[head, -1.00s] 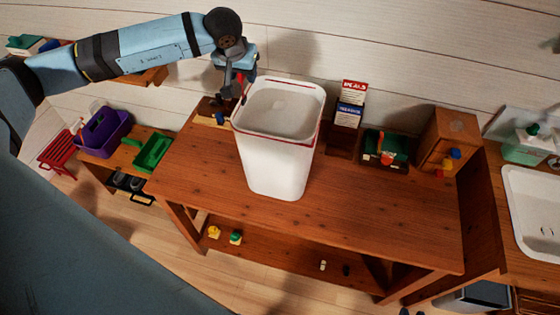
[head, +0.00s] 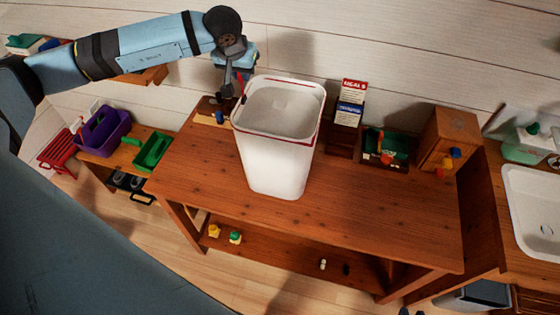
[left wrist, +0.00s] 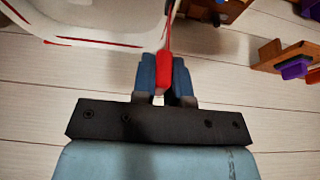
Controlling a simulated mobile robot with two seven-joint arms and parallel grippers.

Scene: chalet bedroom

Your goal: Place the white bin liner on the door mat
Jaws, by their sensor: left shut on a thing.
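The white bin liner (head: 275,160) is a tall, open-topped white bin shape with a red line round its rim. In the head view it is upright over the middle of the wooden table; I cannot tell whether its base touches the top. My left gripper (head: 241,86) is at its back left rim, shut on a red strip. The left wrist view shows this red piece (left wrist: 163,75) between the fingers, with the liner's white rim (left wrist: 90,22) at upper left. I cannot make out a door mat. My right gripper is not in view.
The wooden table (head: 380,205) is bare to the right of the liner. Behind it stand a red, white and blue box (head: 349,105), a green case (head: 385,147) and a wooden cabinet (head: 447,142). A purple caddy (head: 103,130) and green tray (head: 152,150) are left. A white sink (head: 535,205) is right.

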